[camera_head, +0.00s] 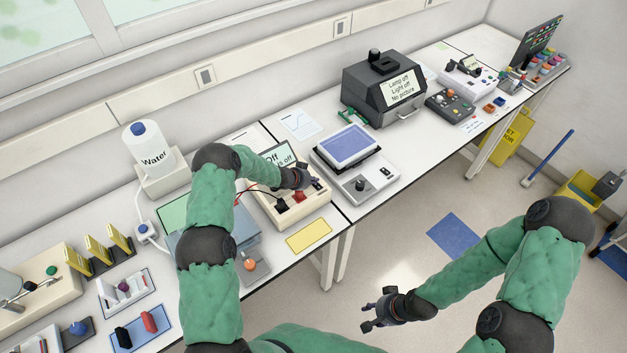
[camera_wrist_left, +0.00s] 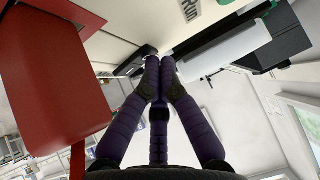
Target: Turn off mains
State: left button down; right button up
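A beige instrument (camera_head: 290,212) stands on the bench, with a small raised screen (camera_head: 282,153) whose partly hidden text includes "Off". A red part (camera_head: 299,196) and a black part (camera_head: 281,204) are on its top. My left gripper (camera_head: 309,181) is over the instrument's right side. In the left wrist view its purple fingers (camera_wrist_left: 160,62) come together at the tips, against or very near a small dark part on the pale panel; contact is unclear. A large red block (camera_wrist_left: 55,80) is beside them, and "Run" lettering (camera_wrist_left: 190,10) is above. My right gripper (camera_head: 372,314) hangs open and empty over the floor.
A scale-like device with a blue screen (camera_head: 349,145) stands just right of the instrument. A yellow card (camera_head: 309,236) lies in front. A water bottle (camera_head: 150,147) and a grey-blue box (camera_head: 232,238) are left. My left arm hides part of the bench.

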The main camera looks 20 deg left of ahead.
pick_arm(q)
jog(key=shift+s+d+r+b, duration=0.2)
jog(key=shift+s+d+b, duration=0.3)
jog(key=shift+d, duration=0.15)
